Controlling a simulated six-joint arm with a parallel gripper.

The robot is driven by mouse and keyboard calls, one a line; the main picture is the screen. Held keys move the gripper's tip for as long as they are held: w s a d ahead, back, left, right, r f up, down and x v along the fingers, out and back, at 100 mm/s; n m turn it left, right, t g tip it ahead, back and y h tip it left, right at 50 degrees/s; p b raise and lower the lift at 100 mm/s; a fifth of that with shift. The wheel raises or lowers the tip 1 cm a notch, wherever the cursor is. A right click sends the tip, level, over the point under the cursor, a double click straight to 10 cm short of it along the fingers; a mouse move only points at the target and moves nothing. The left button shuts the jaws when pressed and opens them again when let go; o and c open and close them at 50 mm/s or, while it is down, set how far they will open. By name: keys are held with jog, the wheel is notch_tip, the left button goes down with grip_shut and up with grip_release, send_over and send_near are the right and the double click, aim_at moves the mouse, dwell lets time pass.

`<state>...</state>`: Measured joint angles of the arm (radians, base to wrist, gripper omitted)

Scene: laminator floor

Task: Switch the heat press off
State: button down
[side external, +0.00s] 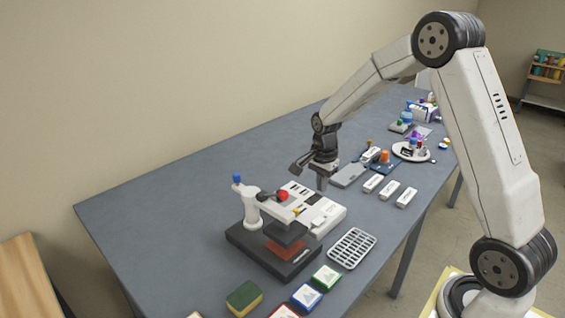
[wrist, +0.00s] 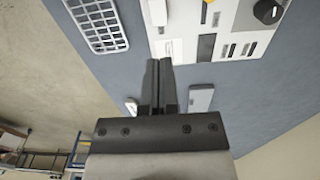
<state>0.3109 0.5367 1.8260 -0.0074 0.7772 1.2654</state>
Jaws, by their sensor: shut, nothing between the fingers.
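The heat press stands on the table in the side view, with a dark base (side external: 262,262), a reddish lower pad (side external: 281,249), a white post (side external: 250,207) with a blue knob on top, and a red ball (side external: 283,196) near its arm. A white control panel (side external: 325,212) lies right behind it. The wrist view shows this panel (wrist: 226,22) with a black round knob (wrist: 268,11), a dark slot and small switches, whose positions I cannot read. My gripper (side external: 322,187) is shut and empty, pointing down beyond the panel's far end. Its fingertips (wrist: 160,62) appear near the panel's edge.
A white wire rack (side external: 352,248) lies right of the press. Several white blocks (side external: 373,183), a grey plate (side external: 348,174) and a white round tray (side external: 413,158) lie farther back. Colored boxes (side external: 307,297) and a sponge (side external: 244,298) sit at the front. The table's left part is clear.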

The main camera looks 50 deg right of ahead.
notch_tip(320, 180, up, 4)
send_over(318, 220)
jog(key=d, duration=0.1)
jog(key=shift+d, duration=0.15)
jog(key=shift+f, duration=0.1)
notch_tip(318, 220, down, 14)
jog(key=shift+r, duration=0.15)
dwell(0.8)
jog(key=shift+d+f, duration=0.1)
jog(key=shift+f, duration=0.1)
dwell(0.5)
jog(key=shift+a+r, duration=0.3)
jog(key=shift+a, duration=0.45)
